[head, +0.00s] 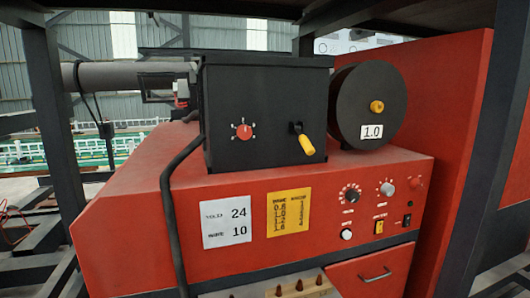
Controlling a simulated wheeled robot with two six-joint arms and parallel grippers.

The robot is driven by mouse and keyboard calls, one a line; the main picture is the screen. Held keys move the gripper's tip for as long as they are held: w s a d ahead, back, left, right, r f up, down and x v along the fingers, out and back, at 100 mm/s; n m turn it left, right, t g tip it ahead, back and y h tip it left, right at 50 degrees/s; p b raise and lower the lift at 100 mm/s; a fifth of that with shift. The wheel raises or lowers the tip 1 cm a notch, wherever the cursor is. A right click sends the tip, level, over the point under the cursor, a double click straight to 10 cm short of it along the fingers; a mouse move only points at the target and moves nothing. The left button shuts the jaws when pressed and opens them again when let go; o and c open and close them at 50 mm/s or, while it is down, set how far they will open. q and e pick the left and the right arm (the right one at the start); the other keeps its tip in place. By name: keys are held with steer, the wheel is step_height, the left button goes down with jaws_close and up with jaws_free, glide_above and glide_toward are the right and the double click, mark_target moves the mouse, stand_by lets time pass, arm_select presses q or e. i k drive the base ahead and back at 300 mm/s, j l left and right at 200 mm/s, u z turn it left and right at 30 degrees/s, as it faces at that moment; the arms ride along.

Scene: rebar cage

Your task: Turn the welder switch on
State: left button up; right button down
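The red welder body (130,230) fills the middle of the head view. A black box (265,90) on top carries a red dial (244,132) and a lever with a yellow handle (306,145) tilted down to the right. The front panel has a black knob (351,194), a grey knob (387,189), a white button (346,235), a yellow switch (379,227) and a small black switch (407,220). I cannot tell which control is the welder switch, or the small switches' positions. Neither gripper is in view.
A black spool (362,95) labelled 1.0 sits right of the box. A white card (226,221) and a yellow card (289,212) are on the panel. A drawer (374,273) with a handle is below. Dark frame posts (50,110) stand left and right. A black cable (170,205) hangs down the front.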

mark_target(416, 184)
steer(key=z, duration=1.25)
